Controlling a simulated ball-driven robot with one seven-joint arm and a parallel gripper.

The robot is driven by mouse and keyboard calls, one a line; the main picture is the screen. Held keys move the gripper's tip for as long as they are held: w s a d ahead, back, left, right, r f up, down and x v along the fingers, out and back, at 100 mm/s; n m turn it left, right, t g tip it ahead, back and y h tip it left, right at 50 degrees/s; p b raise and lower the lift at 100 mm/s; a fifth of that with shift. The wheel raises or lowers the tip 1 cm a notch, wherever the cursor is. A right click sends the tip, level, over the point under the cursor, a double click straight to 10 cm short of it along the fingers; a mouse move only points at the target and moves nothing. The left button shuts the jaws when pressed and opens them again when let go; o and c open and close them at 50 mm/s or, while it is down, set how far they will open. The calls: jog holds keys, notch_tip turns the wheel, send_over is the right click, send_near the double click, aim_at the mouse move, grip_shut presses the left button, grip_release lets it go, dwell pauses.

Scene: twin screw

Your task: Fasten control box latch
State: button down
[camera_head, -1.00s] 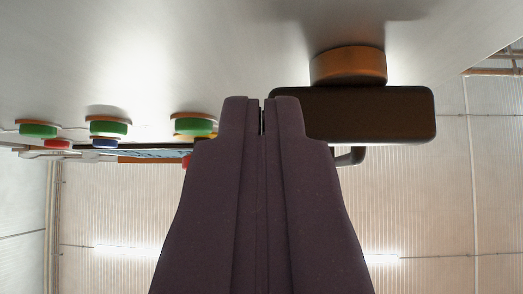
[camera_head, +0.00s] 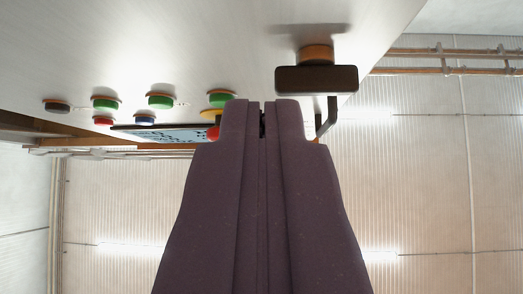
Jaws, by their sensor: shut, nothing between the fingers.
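The control box's brushed metal panel (camera_head: 200,45) fills the top of the view. On it, right of centre, sits a black rectangular latch handle (camera_head: 316,79) on a round copper-coloured base (camera_head: 316,54). A thin dark bent bar (camera_head: 327,118) shows below the handle. My gripper (camera_head: 262,104) is shut and empty, its dark purple fingers pointing up toward the panel. Its tips appear left of and below the latch handle, apart from it in the picture. The fingers hide part of the panel's edge.
Several green buttons (camera_head: 161,100), a black knob (camera_head: 56,106), a red button (camera_head: 103,120) and a blue button (camera_head: 145,120) protrude on the left, near a small display (camera_head: 172,135). Brown pipes (camera_head: 450,53) run along the wall at right. The space right of the fingers looks clear.

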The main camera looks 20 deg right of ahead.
jog(key=shift+v, duration=1.2)
jog(key=shift+d, duration=0.1)
